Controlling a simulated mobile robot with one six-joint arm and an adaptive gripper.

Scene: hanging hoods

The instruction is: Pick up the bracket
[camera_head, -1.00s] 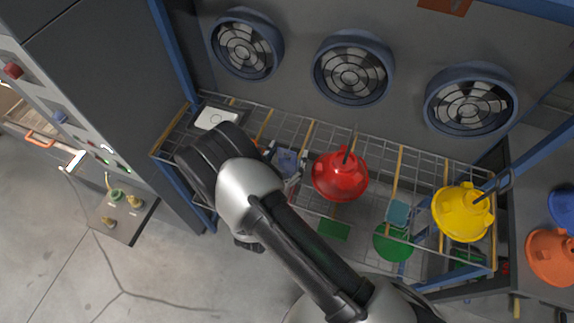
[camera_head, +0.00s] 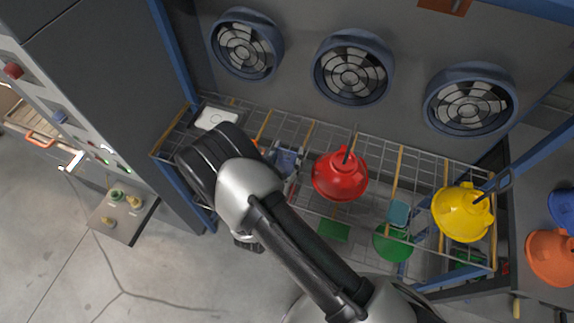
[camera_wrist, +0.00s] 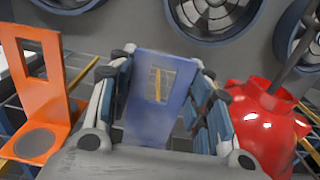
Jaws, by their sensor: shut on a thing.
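A blue bracket (camera_wrist: 160,100), an upright plate with a rectangular window, stands between the two fingers of my gripper (camera_wrist: 167,72) in the wrist view. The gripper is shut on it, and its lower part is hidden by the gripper. In the head view the blue bracket (camera_head: 287,160) shows in part beside my arm, over the wire rack. An orange bracket (camera_wrist: 38,90) with a similar window and a round dark disc on its base stands apart, left of the gripper. It is mostly hidden by my arm in the head view.
A red hood (camera_head: 340,175) hangs close to the right of the gripper, and a yellow hood (camera_head: 463,212) farther right. The wire rack (camera_head: 370,150) has a white item (camera_head: 217,118) at its left end. Fans (camera_head: 353,70) line the wall behind.

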